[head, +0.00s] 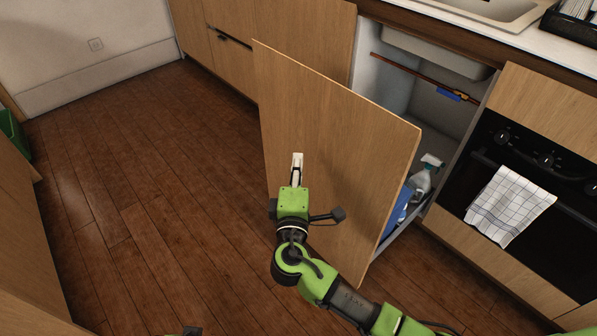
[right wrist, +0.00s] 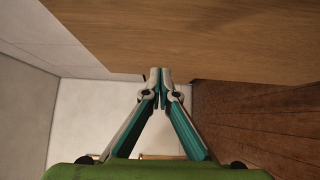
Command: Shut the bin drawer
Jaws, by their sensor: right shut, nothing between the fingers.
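The bin drawer (head: 335,150) stands pulled out from under the sink, its tall wooden front well away from the cabinet. A grey side rail (head: 408,232) shows behind the front's right edge. My right gripper (head: 297,158) is shut and empty, on the outer side of the drawer front. In the right wrist view its closed fingertips (right wrist: 160,76) are close to a wooden surface (right wrist: 210,38); I cannot tell whether they touch. Only a sliver of my left arm shows at the head view's bottom edge; its fingers are out of view.
A spray bottle (head: 420,183) and a blue item (head: 397,210) stand behind the drawer front. An oven with a checked towel (head: 510,205) is at the right. Closed cabinets (head: 235,45) stand at the back. The wooden floor (head: 140,170) to the left is clear.

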